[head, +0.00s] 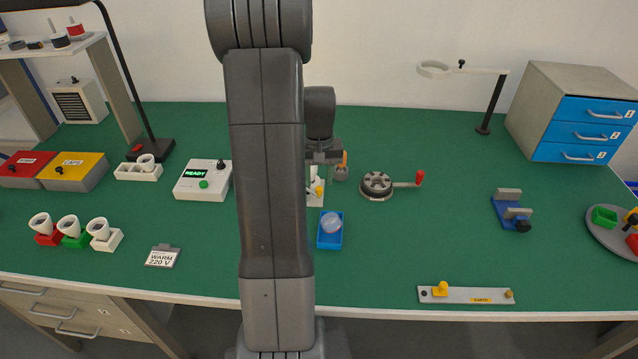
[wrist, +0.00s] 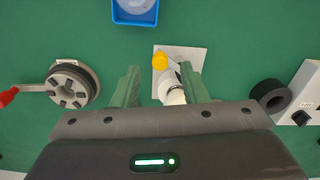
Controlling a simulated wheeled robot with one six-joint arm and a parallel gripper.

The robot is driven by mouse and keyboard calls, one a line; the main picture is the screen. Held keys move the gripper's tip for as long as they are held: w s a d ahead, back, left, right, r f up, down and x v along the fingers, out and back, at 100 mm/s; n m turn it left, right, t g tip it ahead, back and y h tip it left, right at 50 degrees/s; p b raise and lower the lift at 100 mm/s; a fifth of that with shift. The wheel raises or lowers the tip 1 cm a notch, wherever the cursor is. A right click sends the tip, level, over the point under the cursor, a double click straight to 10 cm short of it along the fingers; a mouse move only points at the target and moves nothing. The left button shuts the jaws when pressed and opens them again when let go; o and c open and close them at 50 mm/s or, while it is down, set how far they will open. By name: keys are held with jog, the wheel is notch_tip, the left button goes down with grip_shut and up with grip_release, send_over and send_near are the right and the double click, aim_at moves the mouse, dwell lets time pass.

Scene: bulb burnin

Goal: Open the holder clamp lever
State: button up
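The holder is a pale plate (wrist: 186,53) with a white and grey body (wrist: 172,92). A lever with a round yellow knob (wrist: 160,61) shows on it in the wrist view. In the head view the yellow knob (head: 319,190) is small beside my arm, and the holder is partly hidden. My gripper (wrist: 159,68) is open, with its two fingers apart on either side of the holder in the wrist view. Nothing is held. Whether a finger touches the lever or the holder cannot be told. In the head view my gripper (head: 322,158) is over the holder, mostly hidden.
A blue tray (head: 330,244) with a clear round piece stands in front of the holder. A round grey device (head: 376,186) with a red-knobbed crank is to the right. A white READY box (head: 203,180) is left.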

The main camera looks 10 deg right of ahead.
jog(key=shift+f, duration=1.35)
grip_shut()
jog(key=shift+d, duration=0.1)
jog(key=n, duration=0.1)
jog(key=w+n, duration=0.1)
jog(key=n, duration=0.1)
jog(key=shift+d, duration=0.4)
jog(key=shift+w+d+n, duration=0.15)
jog(key=shift+w+n, duration=0.2)
jog(key=shift+n, duration=0.7)
jog(key=shift+w+d+n, duration=0.15)
jog(key=shift+w+n, duration=0.15)
jog(key=shift+n, duration=0.75)
jog(key=shift+r, duration=0.1)
